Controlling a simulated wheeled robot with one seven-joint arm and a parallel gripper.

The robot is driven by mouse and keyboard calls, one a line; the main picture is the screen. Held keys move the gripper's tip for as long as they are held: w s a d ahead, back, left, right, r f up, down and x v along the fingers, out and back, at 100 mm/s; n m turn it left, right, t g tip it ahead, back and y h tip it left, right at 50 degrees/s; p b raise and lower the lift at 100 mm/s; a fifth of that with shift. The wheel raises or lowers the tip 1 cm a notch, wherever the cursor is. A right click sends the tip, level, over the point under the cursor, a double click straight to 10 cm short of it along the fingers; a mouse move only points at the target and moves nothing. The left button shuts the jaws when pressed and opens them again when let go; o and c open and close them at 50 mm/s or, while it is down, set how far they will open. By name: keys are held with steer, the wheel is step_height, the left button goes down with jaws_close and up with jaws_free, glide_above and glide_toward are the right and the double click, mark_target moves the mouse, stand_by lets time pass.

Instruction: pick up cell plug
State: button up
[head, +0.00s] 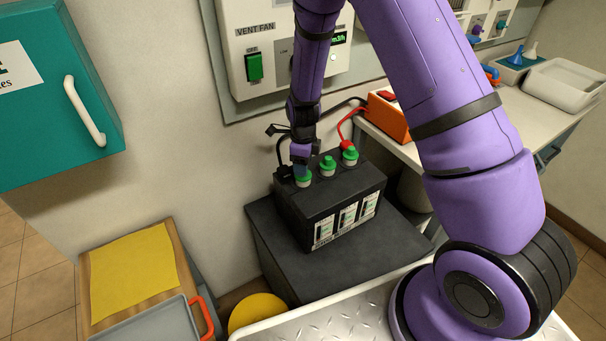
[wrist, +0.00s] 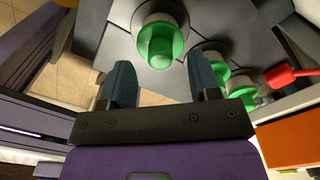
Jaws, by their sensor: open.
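Three green cell plugs sit in a row on top of the black battery (head: 330,203): a left one (head: 303,180), a middle one (head: 327,166) and a right one (head: 349,154). My gripper (head: 300,163) points down just over the left plug and partly covers it. In the wrist view the open fingers (wrist: 160,66) are apart, with the nearest plug (wrist: 160,44) just beyond the gap between their tips. Nothing is held. The other two plugs (wrist: 212,62) (wrist: 242,88) lie to the right, outside the fingers.
A black cable clamp stands close left of the gripper, and a red clamp (head: 347,145) is by the right plug. An orange box (head: 387,117) sits on the bench behind. The battery rests on a dark stand (head: 272,240). A vent fan panel (head: 262,60) is on the wall.

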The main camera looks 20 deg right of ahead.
steer(key=shift+f, duration=1.25)
steer(key=shift+c, duration=0.4)
steer(key=c, duration=0.9)
